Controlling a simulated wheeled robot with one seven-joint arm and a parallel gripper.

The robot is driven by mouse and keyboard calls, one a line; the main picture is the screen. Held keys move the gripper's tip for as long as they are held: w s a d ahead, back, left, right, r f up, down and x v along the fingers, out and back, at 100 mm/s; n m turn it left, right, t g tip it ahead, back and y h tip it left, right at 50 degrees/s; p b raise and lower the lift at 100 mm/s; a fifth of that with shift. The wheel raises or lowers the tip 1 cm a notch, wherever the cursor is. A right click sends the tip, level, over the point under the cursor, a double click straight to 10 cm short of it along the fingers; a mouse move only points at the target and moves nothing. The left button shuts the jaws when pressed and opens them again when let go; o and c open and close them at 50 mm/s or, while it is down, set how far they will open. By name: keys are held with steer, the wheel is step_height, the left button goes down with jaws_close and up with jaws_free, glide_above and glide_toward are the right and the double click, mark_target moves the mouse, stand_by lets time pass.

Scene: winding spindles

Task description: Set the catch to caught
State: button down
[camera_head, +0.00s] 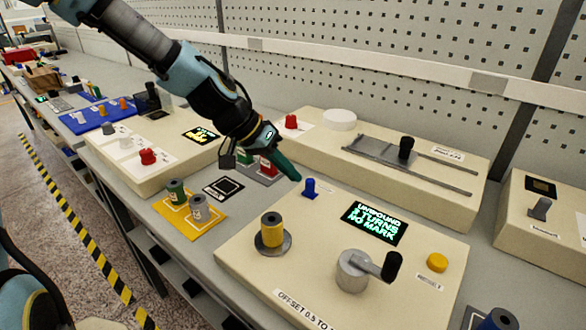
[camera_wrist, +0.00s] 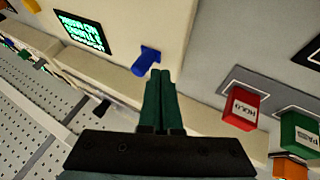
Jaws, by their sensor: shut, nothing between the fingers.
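A small blue catch (camera_head: 309,187) stands on the top of the cream winding panel (camera_head: 240,262), near its back-left edge. It also shows in the wrist view as a blue peg (camera_wrist: 146,61) on a small blue base. My gripper (camera_head: 296,178), with dark green fingers, is shut and empty. Its fingertips (camera_wrist: 160,72) are right beside the catch; I cannot tell whether they touch it. The panel's display (camera_head: 374,222) has green text that appears to end in "TURNS NO MARK". Nothing hides the catch in either view.
The panel also carries a yellow spool (camera_head: 271,230) on a spindle, a grey crank with a black handle (camera_head: 354,270) and a yellow button (camera_head: 437,262). A red block (camera_wrist: 241,107) and a green block (camera_wrist: 299,133) stand near my gripper. A cream slide unit (camera_head: 455,180) lies behind.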

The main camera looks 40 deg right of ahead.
mark_target(311, 184)
steer(key=shift+s+d, duration=0.15)
steer(key=shift+s, duration=0.2)
steer(key=shift+s, duration=0.1)
steer(key=shift+s+d, duration=0.2)
steer(key=shift+s, duration=0.6)
steer(key=shift+s+d, duration=0.2)
steer(key=shift+s, duration=0.55)
